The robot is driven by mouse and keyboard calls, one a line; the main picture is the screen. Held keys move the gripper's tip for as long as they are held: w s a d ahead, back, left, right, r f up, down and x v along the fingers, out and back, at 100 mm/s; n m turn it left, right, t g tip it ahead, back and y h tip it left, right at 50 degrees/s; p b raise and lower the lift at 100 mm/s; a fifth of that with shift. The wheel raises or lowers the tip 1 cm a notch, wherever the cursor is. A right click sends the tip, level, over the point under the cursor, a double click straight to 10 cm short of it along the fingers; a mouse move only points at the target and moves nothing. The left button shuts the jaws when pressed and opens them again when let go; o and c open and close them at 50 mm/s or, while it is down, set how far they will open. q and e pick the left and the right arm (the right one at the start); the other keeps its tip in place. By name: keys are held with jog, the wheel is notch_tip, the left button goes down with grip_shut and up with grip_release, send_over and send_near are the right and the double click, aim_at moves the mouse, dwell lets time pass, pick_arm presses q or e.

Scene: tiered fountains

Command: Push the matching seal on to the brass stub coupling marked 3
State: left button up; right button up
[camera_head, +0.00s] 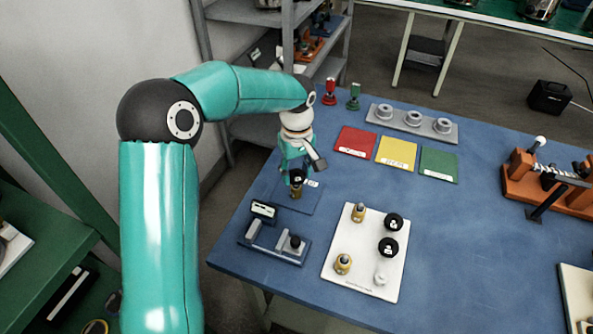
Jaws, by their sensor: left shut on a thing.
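My left gripper (294,163) reaches down over a small blue mat (284,195) at the table's left side and is shut on a small dark piece (296,177). A brass-coloured part (296,191) shows directly below the dark piece; whether the two touch is too small to tell. A small white label (313,184) lies beside it, its marking unreadable. On a white board (345,240) stand a brass piece (358,212) at the back and another (343,263) at the front. Two black round pieces with white marks (393,222) (388,247) and a whitish piece (381,278) are on its right side.
A grey fixture (275,240) stands left of the white board. Red (355,141), yellow (397,152) and green (439,163) cards lie behind, with a grey block with three round pieces (412,124). An orange fixture (550,185) is at right. The table's middle is clear.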

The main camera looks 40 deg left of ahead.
pick_arm(q)
jog(key=shift+f+b, duration=0.8)
jog(key=shift+f, duration=0.35)
jog(key=o, duration=0.9)
notch_tip(320, 180, up, 12)
jog(key=shift+w, duration=0.1)
